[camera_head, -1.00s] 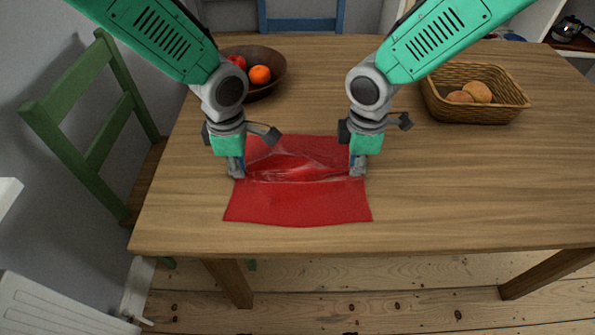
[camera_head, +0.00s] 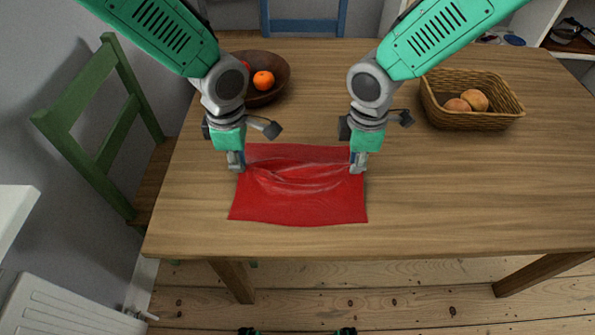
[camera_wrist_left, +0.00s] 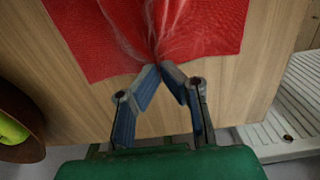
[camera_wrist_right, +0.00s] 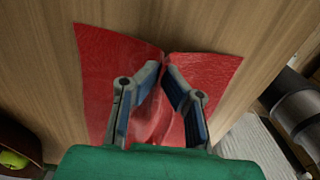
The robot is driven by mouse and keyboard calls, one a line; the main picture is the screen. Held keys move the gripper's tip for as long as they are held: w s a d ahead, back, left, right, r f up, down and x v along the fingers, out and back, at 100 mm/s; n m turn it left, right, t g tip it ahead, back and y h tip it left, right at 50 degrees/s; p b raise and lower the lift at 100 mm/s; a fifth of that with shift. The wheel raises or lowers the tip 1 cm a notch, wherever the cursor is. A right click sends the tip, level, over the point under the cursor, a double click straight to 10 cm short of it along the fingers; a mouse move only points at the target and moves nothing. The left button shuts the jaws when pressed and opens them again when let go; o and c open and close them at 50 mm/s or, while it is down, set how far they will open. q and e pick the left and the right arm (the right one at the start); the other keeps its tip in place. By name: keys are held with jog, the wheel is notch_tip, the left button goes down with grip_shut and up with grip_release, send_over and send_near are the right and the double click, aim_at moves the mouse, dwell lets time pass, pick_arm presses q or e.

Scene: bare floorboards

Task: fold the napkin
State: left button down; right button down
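The red napkin (camera_head: 297,207) lies on the wooden table, with raised wrinkles running across its middle between my grippers. My left gripper (camera_head: 237,166) is at its left edge; in the left wrist view (camera_wrist_left: 172,68) the fingertips are together and creases in the napkin (camera_wrist_left: 100,35) run into them. My right gripper (camera_head: 357,167) is at the right edge; in the right wrist view (camera_wrist_right: 163,66) its fingertips are close together, with the cloth (camera_wrist_right: 110,60) drawn into a notch at them. The cloth right between the fingertips is mostly hidden.
A dark bowl with fruit (camera_head: 277,90) stands at the back left of the table (camera_head: 450,200). A wicker basket with bread rolls (camera_head: 490,120) stands at the back right. A green chair (camera_head: 70,135) is left of the table. The table right of the napkin is clear.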

pick_arm(q)
jog(key=shift+r, duration=0.15)
pick_arm(e)
jog(key=shift+r, duration=0.2)
